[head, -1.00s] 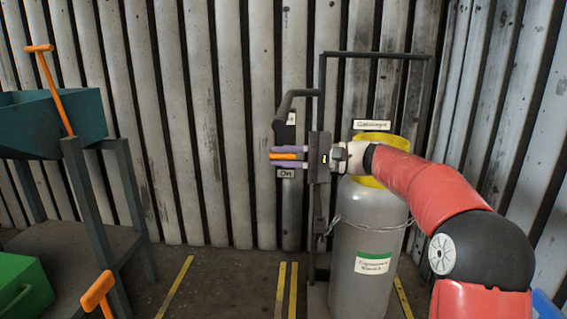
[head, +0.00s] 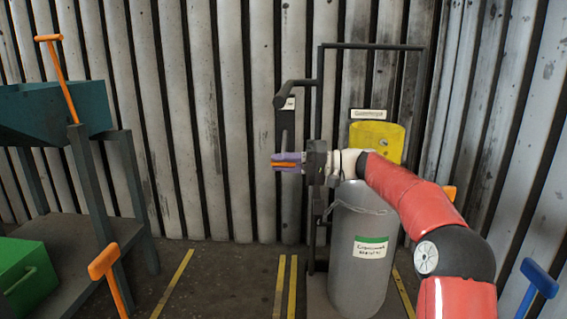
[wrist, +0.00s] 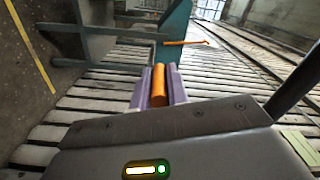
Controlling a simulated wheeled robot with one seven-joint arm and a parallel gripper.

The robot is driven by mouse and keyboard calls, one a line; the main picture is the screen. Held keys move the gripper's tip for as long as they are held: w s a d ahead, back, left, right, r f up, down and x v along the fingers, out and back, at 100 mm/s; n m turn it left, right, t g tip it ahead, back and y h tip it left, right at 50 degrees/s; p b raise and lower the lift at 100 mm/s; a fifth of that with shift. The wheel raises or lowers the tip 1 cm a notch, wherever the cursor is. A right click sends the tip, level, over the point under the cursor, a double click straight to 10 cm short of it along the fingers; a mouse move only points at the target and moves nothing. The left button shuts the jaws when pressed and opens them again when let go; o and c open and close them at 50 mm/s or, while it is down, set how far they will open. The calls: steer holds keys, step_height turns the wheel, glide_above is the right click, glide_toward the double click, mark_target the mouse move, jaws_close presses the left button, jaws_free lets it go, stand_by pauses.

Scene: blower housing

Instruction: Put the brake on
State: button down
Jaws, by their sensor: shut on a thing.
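My gripper (head: 285,161), with purple fingers, is shut on an orange grip (head: 284,165), likely the brake's. The orange grip (wrist: 159,86) also shows between the purple fingers in the wrist view. In the head view, the gripper is in front of a dark upright plate (head: 285,125) beside the frame of a cylinder cart (head: 319,100). A small pale label (head: 289,103) sits at the top of the plate. The lower end of the plate is hidden behind the gripper, and no "On" label shows there.
A grey gas cylinder (head: 358,270) stands on the cart, with a yellow part (head: 378,139) behind its top. A teal hopper on legs (head: 60,110) with an orange lever (head: 58,80) is at left. A green box (head: 25,272) is lower left. Yellow floor lines mark open floor between.

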steer(key=shift+w+f, duration=0.1)
steer(key=shift+f, duration=0.05)
steer(key=c, duration=1.4)
jaws_free()
steer(key=shift+o, duration=0.2)
steer(key=d, duration=0.7)
steer(key=shift+d+p, duration=0.4)
steer(key=shift+p, duration=0.05)
